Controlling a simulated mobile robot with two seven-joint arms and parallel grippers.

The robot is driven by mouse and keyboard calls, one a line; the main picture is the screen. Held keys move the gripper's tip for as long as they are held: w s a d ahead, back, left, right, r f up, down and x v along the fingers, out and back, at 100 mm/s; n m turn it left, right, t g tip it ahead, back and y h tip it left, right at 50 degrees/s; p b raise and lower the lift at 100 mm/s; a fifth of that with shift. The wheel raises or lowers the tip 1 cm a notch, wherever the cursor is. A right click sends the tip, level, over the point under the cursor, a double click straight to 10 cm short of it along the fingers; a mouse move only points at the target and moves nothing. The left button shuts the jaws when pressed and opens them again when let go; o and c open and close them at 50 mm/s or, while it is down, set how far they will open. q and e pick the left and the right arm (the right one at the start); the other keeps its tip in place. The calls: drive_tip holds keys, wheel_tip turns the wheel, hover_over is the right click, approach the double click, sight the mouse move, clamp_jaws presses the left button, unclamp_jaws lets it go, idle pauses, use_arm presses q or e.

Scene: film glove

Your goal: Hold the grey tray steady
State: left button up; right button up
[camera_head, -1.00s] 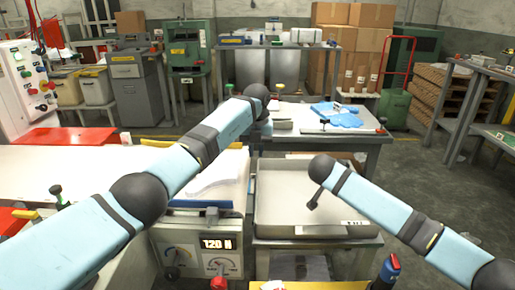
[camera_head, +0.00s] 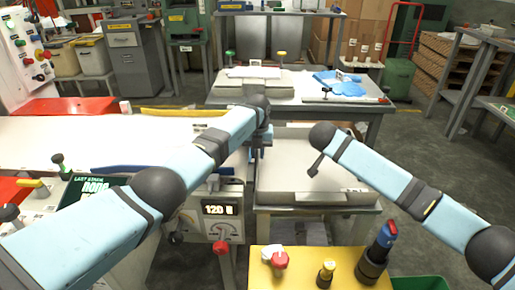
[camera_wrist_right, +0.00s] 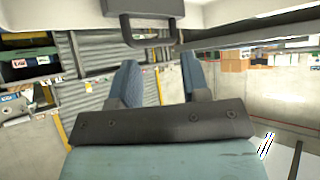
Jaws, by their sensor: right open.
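The grey tray (camera_head: 315,198) is a shallow light-grey box on a low stand in the middle of the head view. My left gripper (camera_head: 257,150) is at the tray's left edge, pointing down; it is small and partly hidden by my wrist, so its jaws and any contact are unclear. My right gripper (camera_head: 315,166) is over the tray's right part in the head view. In the right wrist view its two blue-grey fingers (camera_wrist_right: 158,82) are apart with nothing between them. A dark handle (camera_wrist_right: 152,38) on a pale surface shows beyond them.
A machine with a display (camera_head: 220,210) adjoins the tray's left side. A yellow panel (camera_head: 318,262) with knobs stands in front. Behind is a grey table (camera_head: 345,108) with blue gloves (camera_head: 343,84). Open floor (camera_head: 440,180) lies to the right.

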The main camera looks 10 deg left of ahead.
use_arm(q)
clamp_jaws()
use_arm(e)
drive_tip(key=shift+r, duration=0.1)
